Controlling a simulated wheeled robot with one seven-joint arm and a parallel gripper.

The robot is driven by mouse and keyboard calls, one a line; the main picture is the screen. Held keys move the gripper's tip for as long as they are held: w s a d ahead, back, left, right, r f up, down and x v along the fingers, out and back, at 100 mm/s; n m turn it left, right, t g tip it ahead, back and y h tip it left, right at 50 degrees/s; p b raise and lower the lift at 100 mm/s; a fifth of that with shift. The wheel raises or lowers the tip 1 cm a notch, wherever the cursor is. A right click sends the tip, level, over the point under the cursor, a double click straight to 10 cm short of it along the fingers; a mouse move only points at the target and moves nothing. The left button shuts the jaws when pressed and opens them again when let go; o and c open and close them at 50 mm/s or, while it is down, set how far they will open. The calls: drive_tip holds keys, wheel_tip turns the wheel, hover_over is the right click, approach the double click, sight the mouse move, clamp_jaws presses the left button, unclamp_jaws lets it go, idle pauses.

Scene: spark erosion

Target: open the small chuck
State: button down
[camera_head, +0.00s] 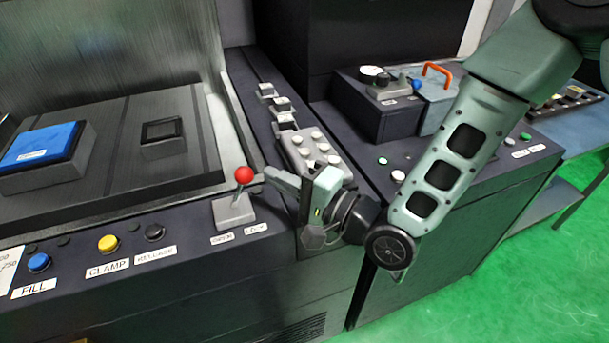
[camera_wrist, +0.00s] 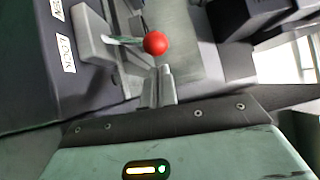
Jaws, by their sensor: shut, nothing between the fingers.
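A lever with a red ball knob (camera_head: 244,174) rises from a grey base (camera_head: 235,211) on the front ledge, with two labels below it; the wrist view shows one reads LOCK (camera_wrist: 66,53). The red knob (camera_wrist: 155,43) is just beyond my fingertips in the wrist view. My gripper (camera_head: 268,178) is shut and empty, immediately right of the knob in the head view; its fingers (camera_wrist: 160,75) lie together. I cannot tell whether they touch the lever. A small dark square block (camera_head: 162,131) and a larger blue-topped block (camera_head: 42,146) sit on the dark plate; neither carries a readable chuck name.
FILL (camera_head: 39,262), CLAMP (camera_head: 108,243) and RELEASE (camera_head: 154,232) buttons line the front panel to the left. A grey studded block (camera_head: 312,150) stands close behind my gripper. A box with an orange handle (camera_head: 437,70) is at the back right. Green floor is open at right.

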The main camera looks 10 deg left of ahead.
sight(249, 170)
drive_tip(key=shift+s+a, duration=0.2)
drive_tip(key=shift+a, duration=0.3)
drive_tip(key=shift+r, duration=0.15)
drive_tip(key=shift+s+a+r+n+p, duration=0.1)
drive_tip(key=shift+a+r+n+p, duration=0.05)
drive_tip(key=shift+n+p, duration=0.2)
drive_tip(key=shift+a+r, duration=0.1)
drive_tip(key=shift+s+a+r+n+h+p, duration=0.4)
drive_tip(key=shift+r+n+h+p, duration=0.1)
drive_tip(key=shift+n+p, duration=0.1)
drive_tip(key=a+n+h, duration=0.1)
drive_tip(key=s+a+r+p, duration=0.1)
drive_tip(key=a+n+h, duration=0.1)
drive_tip(key=shift+s+r+n+g+h+p, duration=0.25)
drive_tip(key=shift+s+n+g+h+p, duration=0.05)
drive_tip(key=shift+s+n, duration=0.05)
drive_tip(key=shift+s+a+n+h, duration=0.55)
drive_tip(key=shift+a+n+h, duration=0.15)
drive_tip(key=shift+a+h, duration=0.15)
drive_tip(key=shift+s+a+b, duration=0.2)
drive_tip(key=shift+a+b, duration=0.25)
drive_tip(key=shift+b, duration=0.05)
